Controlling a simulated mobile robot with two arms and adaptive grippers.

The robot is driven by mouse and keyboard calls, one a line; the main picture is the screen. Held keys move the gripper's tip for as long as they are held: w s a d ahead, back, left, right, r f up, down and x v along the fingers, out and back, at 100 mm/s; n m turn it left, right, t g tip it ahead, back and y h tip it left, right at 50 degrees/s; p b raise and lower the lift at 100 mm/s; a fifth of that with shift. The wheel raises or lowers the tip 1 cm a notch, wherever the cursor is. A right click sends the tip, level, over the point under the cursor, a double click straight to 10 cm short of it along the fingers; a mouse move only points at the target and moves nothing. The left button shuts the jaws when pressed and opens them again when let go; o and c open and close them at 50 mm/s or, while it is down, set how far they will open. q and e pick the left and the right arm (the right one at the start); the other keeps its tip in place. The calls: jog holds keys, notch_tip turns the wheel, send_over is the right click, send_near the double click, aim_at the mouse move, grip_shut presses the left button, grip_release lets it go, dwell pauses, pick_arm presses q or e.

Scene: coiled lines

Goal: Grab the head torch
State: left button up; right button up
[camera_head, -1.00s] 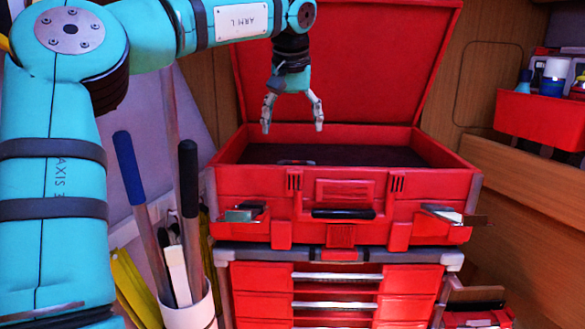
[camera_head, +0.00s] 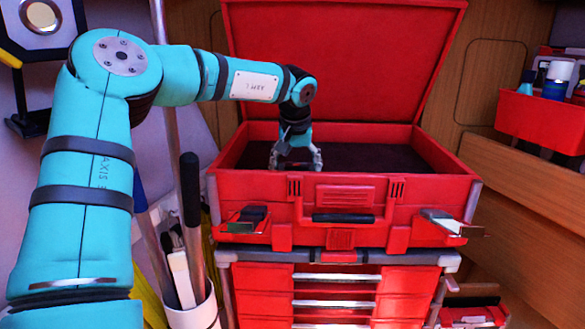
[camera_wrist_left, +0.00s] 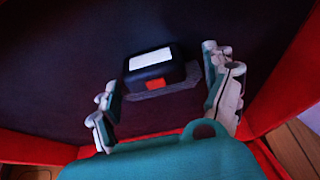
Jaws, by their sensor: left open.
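The head torch (camera_wrist_left: 152,72) lies on the dark floor of the open red toolbox in the left wrist view. It is a dark block with a white front panel and a red button, and a grey strap part shows beside it. My left gripper (camera_wrist_left: 168,98) is open, with the head torch between and just beyond its fingers, not clearly touched. In the head view my left gripper (camera_head: 296,163) reaches down into the toolbox (camera_head: 345,192), near its front wall, which hides the torch. My right gripper is not in view.
The raised lid (camera_head: 340,60) stands behind my arm. The toolbox sits on a red drawer unit (camera_head: 335,290). A white bin (camera_head: 195,308) with long handles stands at the left. A red tray (camera_head: 540,122) with bottles is at the right.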

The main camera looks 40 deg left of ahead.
pick_arm(q)
jog(key=shift+s+d+r, duration=0.15)
jog(key=shift+s+d, duration=0.05)
jog(key=c, duration=1)
jog(key=shift+c, duration=0.2)
jog(key=shift+w+r, duration=0.1)
